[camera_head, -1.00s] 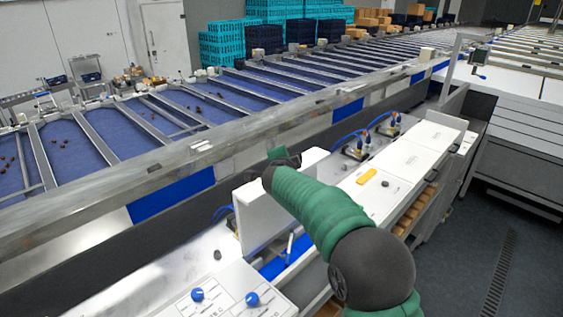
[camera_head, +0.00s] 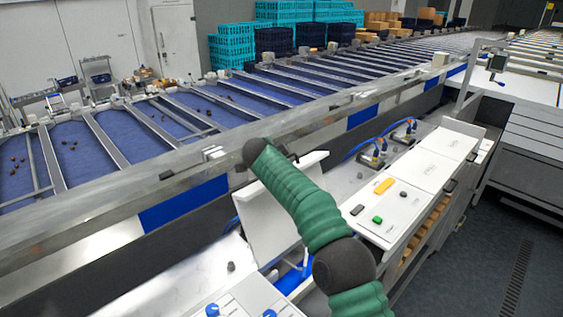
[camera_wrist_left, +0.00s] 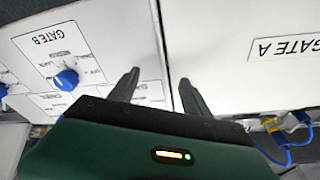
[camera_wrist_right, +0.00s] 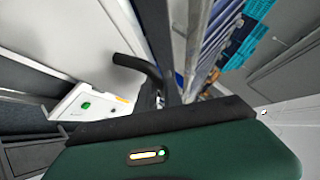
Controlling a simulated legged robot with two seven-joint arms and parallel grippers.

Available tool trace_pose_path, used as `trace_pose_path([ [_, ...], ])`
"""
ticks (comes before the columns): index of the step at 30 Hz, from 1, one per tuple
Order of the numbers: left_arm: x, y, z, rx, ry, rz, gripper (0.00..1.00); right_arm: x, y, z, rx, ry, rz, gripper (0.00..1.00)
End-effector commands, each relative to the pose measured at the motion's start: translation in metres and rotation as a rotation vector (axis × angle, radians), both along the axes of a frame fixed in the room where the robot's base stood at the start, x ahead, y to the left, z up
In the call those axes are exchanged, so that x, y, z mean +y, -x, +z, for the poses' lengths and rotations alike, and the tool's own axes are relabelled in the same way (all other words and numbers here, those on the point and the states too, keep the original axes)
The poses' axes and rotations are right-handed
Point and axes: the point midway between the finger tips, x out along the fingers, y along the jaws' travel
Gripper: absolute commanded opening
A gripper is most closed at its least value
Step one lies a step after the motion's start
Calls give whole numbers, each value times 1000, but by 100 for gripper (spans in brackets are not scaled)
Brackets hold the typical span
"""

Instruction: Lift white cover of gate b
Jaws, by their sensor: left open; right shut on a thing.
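The white cover (camera_head: 268,222) stands raised like a hinged lid, tilted, above an opening with blue parts (camera_head: 292,276) in the head view. My right gripper (camera_head: 290,157) is at the cover's top edge, shut on it; my green arm hides part of both. In the right wrist view its dark fingers (camera_wrist_right: 150,82) are visible, but the grip is hard to make out. My left gripper (camera_wrist_left: 158,84) is open and empty in the left wrist view, over white panels. One panel (camera_wrist_left: 95,28) reads GATE B and carries a blue knob (camera_wrist_left: 67,80); the other (camera_wrist_left: 240,70) reads GATE A.
White panels with a yellow piece (camera_head: 383,186) and a green button (camera_head: 377,220) lie right of my arm. Blue hoses (camera_head: 362,148) rise behind them. The long metal rail (camera_head: 110,215) of the blue-lane conveyor runs behind the cover.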

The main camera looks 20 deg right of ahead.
Motion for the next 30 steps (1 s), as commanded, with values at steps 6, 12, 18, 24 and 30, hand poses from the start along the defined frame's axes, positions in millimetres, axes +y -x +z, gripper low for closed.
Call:
trace_pose_path([
  [6,0,0,0,0,0,0,56,3,1,-1,4,-2,4,0],
  [12,0,0,0,0,0,-1,56,2,0,-2,4,-1,3,23],
  [18,0,0,0,0,0,0,56,2,-1,-5,8,-2,1,33],
  [24,0,0,0,0,0,0,56,2,0,-5,9,-4,2,33],
  [30,0,0,-5,0,0,0,56,7,5,-3,9,-6,3,33],
])
